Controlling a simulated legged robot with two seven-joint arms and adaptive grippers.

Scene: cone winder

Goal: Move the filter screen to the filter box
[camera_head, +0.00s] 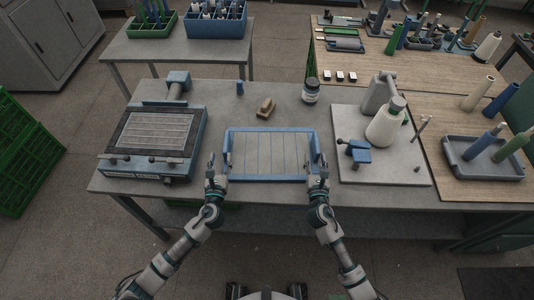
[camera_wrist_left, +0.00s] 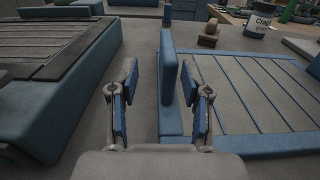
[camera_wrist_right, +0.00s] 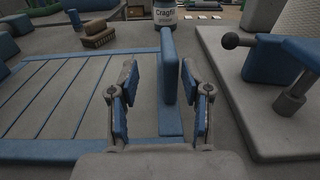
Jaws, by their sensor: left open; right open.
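The filter screen (camera_head: 268,154) is a flat grey slatted panel in a blue frame with an upright blue handle at each side. It lies on the grey table in front of me. My left gripper (camera_head: 217,168) is open at its left handle; in the left wrist view the handle (camera_wrist_left: 168,68) stands ahead, between and beyond the fingers. My right gripper (camera_head: 319,168) is open at its right handle; in the right wrist view that handle (camera_wrist_right: 169,65) stands ahead between the fingers. The filter box (camera_head: 155,133) is a blue-sided box with a dark-rimmed slatted top, left of the screen.
A wooden-topped brush or block (camera_head: 265,108) and a labelled jar (camera_head: 311,91) stand behind the screen. A grey board (camera_head: 385,168) with a blue clamp (camera_head: 356,151) and a white cone bottle lies to the right. A narrow strip of bare table separates screen and box.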

